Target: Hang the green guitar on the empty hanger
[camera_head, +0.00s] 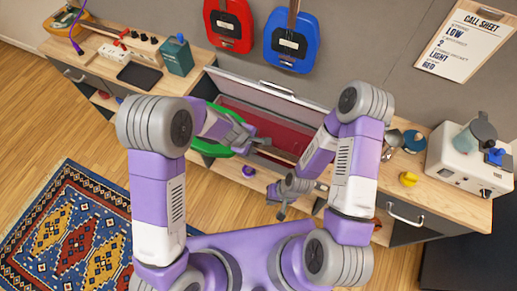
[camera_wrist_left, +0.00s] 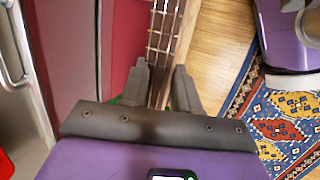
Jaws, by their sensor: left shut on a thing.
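The green guitar's body (camera_head: 212,147) shows in part in the head view, behind my left arm, at the front of the open red-lined compartment. My left gripper (camera_head: 241,136) is shut on the guitar's neck. In the left wrist view the fretted neck (camera_wrist_left: 163,40) with its strings runs up between the two fingers (camera_wrist_left: 160,88). Most of the green body is hidden there. My right gripper (camera_head: 279,201) is open and empty, lower and to the right, in front of the bench. The empty hanger is not in view.
A red guitar (camera_head: 228,25) and a blue guitar (camera_head: 290,42) hang on the wall. The raised lid (camera_head: 265,88) stands behind the red-lined compartment (camera_head: 275,127). A purple thing (camera_head: 248,171) and a yellow thing (camera_head: 408,179) sit near the front. A white machine (camera_head: 462,165) stands right.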

